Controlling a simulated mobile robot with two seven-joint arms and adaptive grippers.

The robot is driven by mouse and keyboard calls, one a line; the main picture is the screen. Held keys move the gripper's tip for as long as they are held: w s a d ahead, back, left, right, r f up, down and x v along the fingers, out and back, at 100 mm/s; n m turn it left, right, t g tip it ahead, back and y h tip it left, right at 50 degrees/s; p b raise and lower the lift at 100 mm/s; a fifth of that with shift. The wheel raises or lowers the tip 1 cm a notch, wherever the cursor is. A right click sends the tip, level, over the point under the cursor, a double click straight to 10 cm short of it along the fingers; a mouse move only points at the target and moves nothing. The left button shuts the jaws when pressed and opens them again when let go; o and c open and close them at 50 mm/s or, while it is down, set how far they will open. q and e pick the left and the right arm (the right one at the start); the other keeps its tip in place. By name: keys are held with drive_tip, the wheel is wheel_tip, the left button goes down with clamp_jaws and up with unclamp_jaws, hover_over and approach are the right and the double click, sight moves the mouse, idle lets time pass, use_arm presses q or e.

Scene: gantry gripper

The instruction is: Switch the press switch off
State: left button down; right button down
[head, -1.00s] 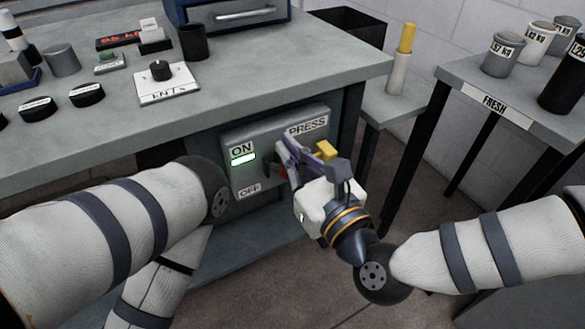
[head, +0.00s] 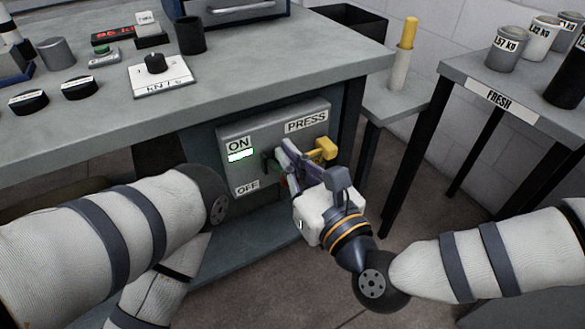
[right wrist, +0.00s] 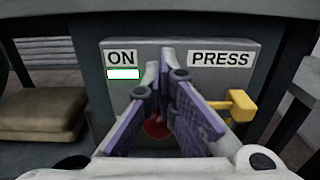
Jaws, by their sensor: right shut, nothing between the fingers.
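The press switch box (head: 238,128) is a grey panel under the bench with ON, OFF and PRESS labels. The window below ON is lit. A yellow lever (head: 327,148) sticks out at the panel's right side. My right gripper (head: 283,152) is shut and empty in front of the buttons; whether its tips touch the panel I cannot tell. My left gripper is out of view.
The bench top (head: 230,88) overhangs the panel and carries a knob plate (head: 162,82), a dark cup (head: 189,36) and other small items. A side table (head: 450,75) with labelled canisters stands at the right. My left arm crosses the lower left.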

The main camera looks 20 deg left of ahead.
drive_tip(key=shift+a+f+b, duration=0.1)
drive_tip(key=shift+f+b, duration=1.25)
drive_tip(key=shift+f, duration=0.5)
drive_tip(key=shift+s+d+r+p, duration=0.15)
drive_tip(key=shift+d+r+p, duration=0.1)
drive_tip(key=shift+r+p, duration=0.15)
drive_tip(key=shift+s+d+r+p, duration=0.45)
drive_tip(key=shift+d+p, duration=0.05)
drive_tip(key=shift+d, duration=0.05)
drive_tip(key=v, duration=0.7)
drive_tip(key=shift+p, duration=0.4)
drive_tip(key=shift+f, duration=0.1)
